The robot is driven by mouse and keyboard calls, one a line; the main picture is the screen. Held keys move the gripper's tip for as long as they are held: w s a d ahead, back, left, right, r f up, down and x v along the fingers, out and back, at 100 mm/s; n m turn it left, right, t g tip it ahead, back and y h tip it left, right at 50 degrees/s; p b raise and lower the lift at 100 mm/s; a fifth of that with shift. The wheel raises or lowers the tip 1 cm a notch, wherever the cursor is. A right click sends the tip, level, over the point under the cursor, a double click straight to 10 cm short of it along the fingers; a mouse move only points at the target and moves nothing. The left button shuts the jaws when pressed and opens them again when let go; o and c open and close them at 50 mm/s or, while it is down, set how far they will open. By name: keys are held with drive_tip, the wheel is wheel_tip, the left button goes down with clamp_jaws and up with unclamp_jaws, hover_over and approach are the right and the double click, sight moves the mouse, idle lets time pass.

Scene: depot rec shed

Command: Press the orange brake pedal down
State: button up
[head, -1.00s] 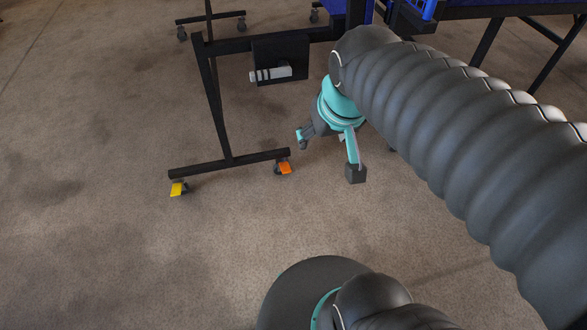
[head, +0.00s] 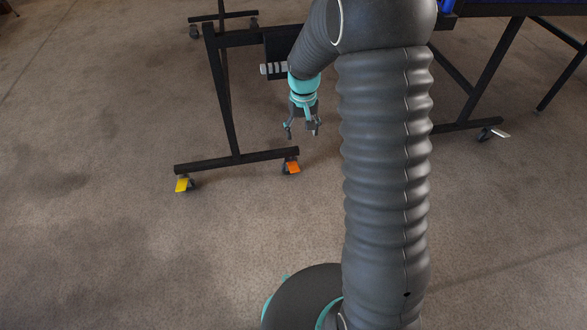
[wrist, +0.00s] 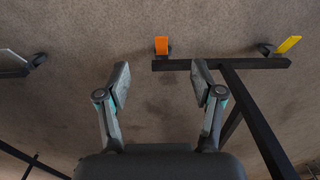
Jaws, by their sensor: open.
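The orange brake pedal (head: 292,168) sticks out from a caster at the right end of the black frame's foot bar (head: 220,163). In the wrist view the orange pedal (wrist: 162,46) lies ahead of the fingers, near the top, between their lines. My gripper (head: 302,134) is open and empty, pointing down above and behind the pedal in the head view, apart from it. In the wrist view my gripper (wrist: 160,85) shows two spread fingers with bare carpet between them.
A yellow pedal (head: 182,184) is on the caster at the bar's left end; it also shows in the wrist view (wrist: 288,44). A pale pedal (head: 499,132) is on another caster at right. A black upright (head: 222,100) rises beside my gripper. Carpet in front is clear.

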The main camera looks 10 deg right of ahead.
drive_tip(key=w+f+g, duration=0.1)
drive_tip(key=w+f, duration=0.3)
drive_tip(key=f, duration=1)
drive_tip(key=b, duration=0.1)
approach(295, 170)
drive_tip(key=shift+t, duration=0.4)
drive_tip(key=f, duration=0.7)
drive_tip(key=f+b, duration=0.1)
drive_tip(key=f, duration=0.2)
drive_tip(key=shift+s+f, duration=0.35)
clamp_jaws()
